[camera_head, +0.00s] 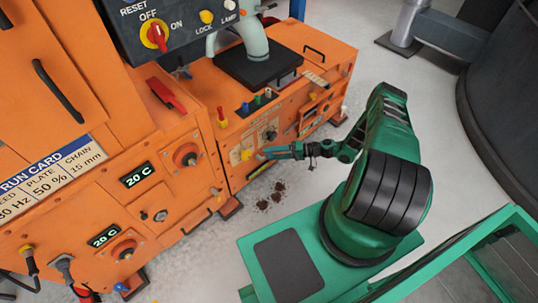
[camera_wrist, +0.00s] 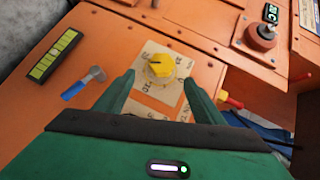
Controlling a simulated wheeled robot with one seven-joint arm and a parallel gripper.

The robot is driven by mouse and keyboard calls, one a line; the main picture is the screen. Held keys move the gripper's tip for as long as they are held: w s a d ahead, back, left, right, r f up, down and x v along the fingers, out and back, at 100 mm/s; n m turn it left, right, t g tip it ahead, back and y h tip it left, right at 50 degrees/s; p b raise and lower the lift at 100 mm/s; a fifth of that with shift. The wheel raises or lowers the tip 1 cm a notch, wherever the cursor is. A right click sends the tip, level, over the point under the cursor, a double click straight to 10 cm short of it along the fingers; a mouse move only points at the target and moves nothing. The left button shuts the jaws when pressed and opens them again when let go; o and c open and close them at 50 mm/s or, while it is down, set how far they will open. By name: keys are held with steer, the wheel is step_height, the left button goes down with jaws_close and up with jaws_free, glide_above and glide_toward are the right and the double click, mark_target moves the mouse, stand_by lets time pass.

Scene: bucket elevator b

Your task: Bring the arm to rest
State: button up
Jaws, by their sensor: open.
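My green arm (camera_head: 385,150) stands on my green base and reaches left toward the front of the orange machine (camera_head: 320,55). My gripper (camera_head: 267,153) is at the machine's front panel, close to a yellow knob (camera_head: 246,155). In the wrist view my gripper (camera_wrist: 160,88) is open, with its two fingers apart. The yellow knob (camera_wrist: 161,67) shows beyond and between the fingertips, on a plate with printed markings. Nothing is seen held between the fingers. I cannot tell from these views whether a fingertip touches the knob.
A blue-handled lever (camera_wrist: 83,83) and a yellow-green label strip (camera_wrist: 54,55) are left of the knob. A red-handled part (camera_head: 221,116) sticks out nearby. Dark crumbs (camera_head: 270,197) lie on the floor. A large dark cylinder (camera_head: 505,100) stands right; open floor lies between.

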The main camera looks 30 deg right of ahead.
stand_by(0.4)
steer(key=s+d+r+n+g+h, duration=0.1)
steer(key=s+d+r+g+h, duration=0.2)
steer(key=r, duration=0.9)
steer(key=s+d+r+g+h, duration=0.1)
steer(key=d+r+g+h, duration=0.2)
steer(key=r, duration=0.8)
steer(key=s+d+r+n+g+h, duration=0.1)
steer(key=s+d+r+g+h, duration=0.3)
steer(key=r, duration=0.8)
steer(key=s+r+m+t+h, duration=0.1)
steer(key=s+r, duration=0.5)
steer(key=r, duration=0.2)
steer(key=s+r+m+t+h, duration=0.1)
steer(key=s+r+m, duration=0.1)
steer(key=s+r, duration=0.45)
steer(key=s+a+r+m, duration=0.1)
steer(key=s+r, duration=0.2)
steer(key=s, duration=0.4)
steer(key=s+a+r+m+h, duration=0.1)
steer(key=s+a+r, duration=0.1)
steer(key=s, duration=0.5)
steer(key=shift+s+r, duration=0.25)
steer(key=shift+r, duration=0.65)
steer(key=shift+t, duration=0.3)
